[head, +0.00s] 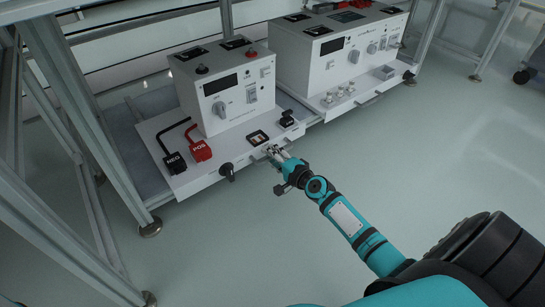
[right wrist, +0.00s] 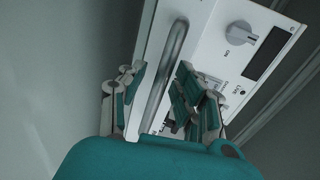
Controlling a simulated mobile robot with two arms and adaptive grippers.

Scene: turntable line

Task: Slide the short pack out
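Two white packs with sockets and knobs stand side by side on a low rack in the head view. The left pack (head: 235,123) is the narrower one, with a black NEG plug (head: 175,162) and a red POS plug (head: 200,151) on its front ledge. My right gripper (head: 273,153) is at the front edge of this ledge. In the right wrist view, the right gripper (right wrist: 162,72) is open, with a metal bar handle (right wrist: 167,66) between its fingers and gaps beside the bar. My left gripper is out of view.
The wider pack (head: 337,70) stands close to the right on the same rack. A grey metal post (head: 80,110) rises at the left. A black knob (head: 227,171) sticks out of the ledge's front. The floor (head: 230,235) in front is clear.

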